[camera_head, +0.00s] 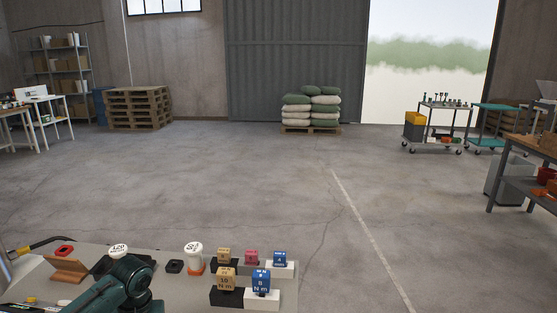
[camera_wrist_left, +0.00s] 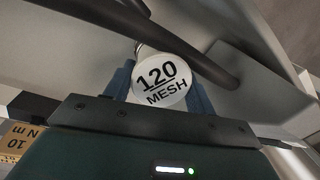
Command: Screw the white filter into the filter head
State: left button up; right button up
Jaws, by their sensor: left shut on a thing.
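The white filter (camera_wrist_left: 163,82), marked "120 MESH" on its round end, sits between the blue fingers of my left gripper (camera_wrist_left: 158,92) in the left wrist view. The gripper is shut on it. In the head view the filter's white end (camera_head: 119,250) shows just beyond my left gripper (camera_head: 122,261), over the bench at the lower left. I cannot make out the filter head for certain in either view. My right gripper is not in view.
The grey bench (camera_head: 215,296) holds a white-topped cup with an orange band (camera_head: 194,257), a black block (camera_head: 174,266), a brown stand (camera_head: 68,270) and several labelled cubes (camera_head: 262,281). A dark pipe (camera_wrist_left: 185,45) crosses close beyond the filter. Open floor lies past the bench.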

pick_arm(q)
jog(key=c, duration=0.8)
jog(key=shift+f, duration=0.1)
jog(key=m, duration=0.3)
jog(key=shift+m, duration=0.4)
jog(key=m+t, duration=0.1)
jog(key=m, duration=0.4)
jog(key=shift+s, duration=0.1)
jog(key=m, duration=0.3)
jog(key=shift+f+t, duration=0.1)
jog(key=shift+t, duration=0.2)
